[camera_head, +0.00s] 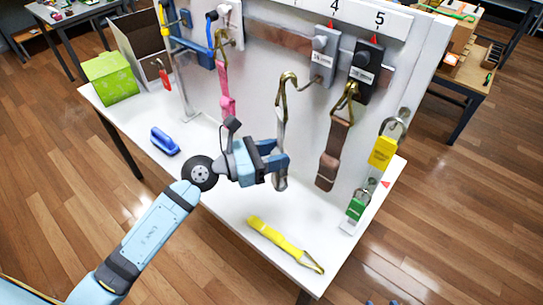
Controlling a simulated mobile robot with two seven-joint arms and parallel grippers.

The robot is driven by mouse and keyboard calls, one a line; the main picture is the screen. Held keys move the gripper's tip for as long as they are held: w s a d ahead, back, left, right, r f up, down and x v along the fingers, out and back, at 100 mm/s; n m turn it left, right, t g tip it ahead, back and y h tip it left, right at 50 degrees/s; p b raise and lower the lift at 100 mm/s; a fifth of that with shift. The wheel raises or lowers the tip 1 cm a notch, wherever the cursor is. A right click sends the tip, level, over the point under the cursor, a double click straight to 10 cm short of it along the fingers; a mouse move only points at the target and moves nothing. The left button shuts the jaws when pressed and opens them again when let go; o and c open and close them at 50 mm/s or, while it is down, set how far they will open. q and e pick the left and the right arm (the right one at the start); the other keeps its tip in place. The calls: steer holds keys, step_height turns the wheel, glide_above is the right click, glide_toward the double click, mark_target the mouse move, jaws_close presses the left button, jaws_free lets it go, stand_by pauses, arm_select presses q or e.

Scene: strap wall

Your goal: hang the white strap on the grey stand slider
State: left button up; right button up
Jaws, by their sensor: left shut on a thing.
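The white strap (280,183) hangs upright in front of the wall, with a brass hook (289,82) at its top. My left gripper (279,163) is shut on the strap below the hook and hides part of it. The grey slider (324,56) sits on the wall rail under the number 4. The strap's hook is just left of the slider's lower end; I cannot tell whether they touch. Small dark-blue parts at the bottom edge may be my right gripper (383,302); its jaws are not clear.
A black slider (366,70) under number 5 holds a brown strap (333,157). A pink strap (225,82) hangs left. A yellow strap (280,240) and a blue-handled item (165,141) lie on the white table (225,207).

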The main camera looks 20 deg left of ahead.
arm_select(q)
steer(key=shift+w+d+f, duration=0.1)
steer(key=shift+w+d, duration=0.15)
steer(key=shift+w, duration=0.4)
steer(key=shift+w+d+f, duration=0.1)
steer(key=shift+w+d, duration=0.15)
steer(key=shift+w, duration=0.35)
steer(key=shift+w+d+f+b, duration=0.25)
steer(key=shift+w+d+b, duration=0.1)
steer(key=shift+w, duration=0.45)
steer(key=shift+w+d+f+b, duration=0.3)
steer(key=shift+w+b, duration=0.1)
steer(key=shift+w, duration=0.4)
steer(key=shift+w+d+f+b, duration=0.2)
steer(key=shift+w+d+b, duration=0.15)
steer(key=shift+w, duration=0.45)
steer(key=o, duration=1.1)
